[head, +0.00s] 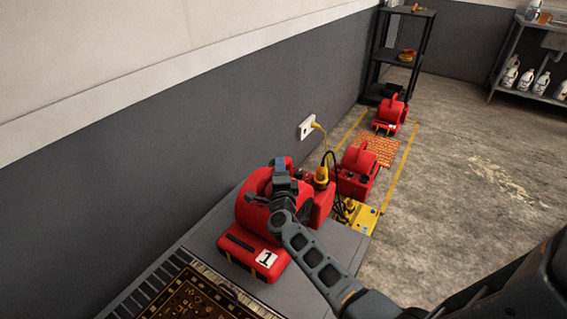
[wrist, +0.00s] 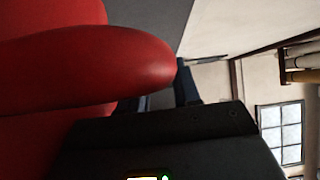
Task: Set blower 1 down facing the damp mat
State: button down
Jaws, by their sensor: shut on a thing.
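Blower 1 (head: 240,245) is red, with a white label reading 1 on its front. It shows at the lower centre of the head view, over a grey surface (head: 335,248). My gripper (head: 284,172) is shut on its top handle. In the wrist view the red handle (wrist: 110,65) fills the left side, with dark gripper parts beside it. The label end points to the lower right in the head view. I cannot tell whether its base touches the surface. An orange patterned mat (head: 378,151) lies on the floor farther back; I cannot tell if it is damp.
Two other red blowers (head: 358,172) (head: 390,115) stand on either side of the orange mat, within yellow floor lines. A yellow cable runs from a wall outlet (head: 307,127). A dark patterned rug (head: 180,298) lies at lower left. A black shelf (head: 403,50) stands behind. Floor at right is clear.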

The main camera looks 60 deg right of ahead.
jog(key=shift+w+d+f+b, duration=0.15)
jog(key=shift+f+b, duration=0.7)
jog(key=shift+f, duration=0.8)
jog(key=c, duration=1.1)
grip_release()
jog(key=shift+s+a+f, duration=0.2)
jog(key=shift+f, duration=0.2)
jog(key=o, duration=0.3)
jog(key=shift+r, duration=0.1)
